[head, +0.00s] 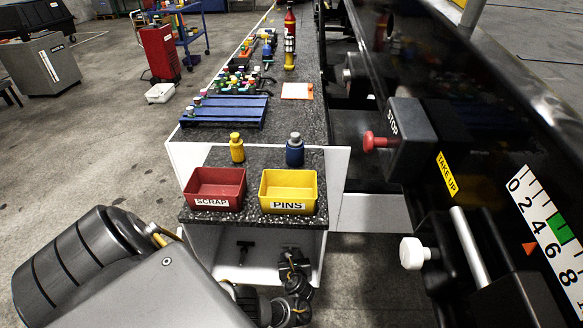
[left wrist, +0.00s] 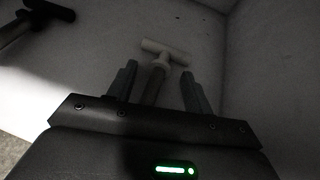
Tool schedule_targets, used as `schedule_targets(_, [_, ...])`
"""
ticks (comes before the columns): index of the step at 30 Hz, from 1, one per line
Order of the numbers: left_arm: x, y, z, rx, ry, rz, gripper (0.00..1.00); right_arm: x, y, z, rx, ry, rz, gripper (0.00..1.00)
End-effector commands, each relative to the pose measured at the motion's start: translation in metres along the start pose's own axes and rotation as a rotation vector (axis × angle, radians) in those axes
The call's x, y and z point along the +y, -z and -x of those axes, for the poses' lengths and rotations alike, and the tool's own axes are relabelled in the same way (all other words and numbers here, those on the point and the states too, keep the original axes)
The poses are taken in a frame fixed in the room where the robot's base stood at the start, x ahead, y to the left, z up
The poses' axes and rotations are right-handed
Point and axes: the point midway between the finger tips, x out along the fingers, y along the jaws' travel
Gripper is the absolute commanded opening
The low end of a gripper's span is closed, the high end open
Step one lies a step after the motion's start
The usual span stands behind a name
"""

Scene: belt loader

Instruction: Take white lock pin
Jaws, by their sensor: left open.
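The white lock pin (left wrist: 166,51) has a T-shaped handle and shows in the left wrist view against a pale inner wall. My left gripper (left wrist: 158,74) is open, with one finger on each side of the pin's shaft. I cannot tell whether the fingers touch it. In the head view my left gripper (head: 295,257) is inside the white cubby below the bins, and the white pin cannot be made out there. A black T-shaped pin (left wrist: 50,10) is to the left of it, and it also shows in the head view (head: 244,246). My right gripper is not in view.
A red SCRAP bin (head: 215,205) and a yellow PINS bin (head: 289,207) stand on the speckled shelf (head: 250,219) above the cubby. Yellow and blue bottles stand behind them. The machine with a red stop button (head: 375,142) and white knob (head: 411,253) is at right.

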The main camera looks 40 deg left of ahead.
Motion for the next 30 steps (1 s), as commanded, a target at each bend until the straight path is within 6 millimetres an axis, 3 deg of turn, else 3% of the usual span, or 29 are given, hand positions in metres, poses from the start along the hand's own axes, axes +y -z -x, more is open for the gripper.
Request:
schedule_targets(4, [0.000, -0.001, 0.001, 0.000, 0.000, 0.000, 0.48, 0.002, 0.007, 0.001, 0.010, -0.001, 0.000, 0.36])
schedule_targets(15, [0.000, -0.001, 0.001, 0.000, 0.000, 0.000, 0.00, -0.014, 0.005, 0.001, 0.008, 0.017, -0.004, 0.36])
schedule_targets(23, [0.000, -0.004, 0.003, -0.001, 0.001, 0.000, 0.00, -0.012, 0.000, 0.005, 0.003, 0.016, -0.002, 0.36])
schedule_targets(30, [0.000, -0.042, 0.023, -0.002, 0.002, 0.002, 0.00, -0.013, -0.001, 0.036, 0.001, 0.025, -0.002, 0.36])
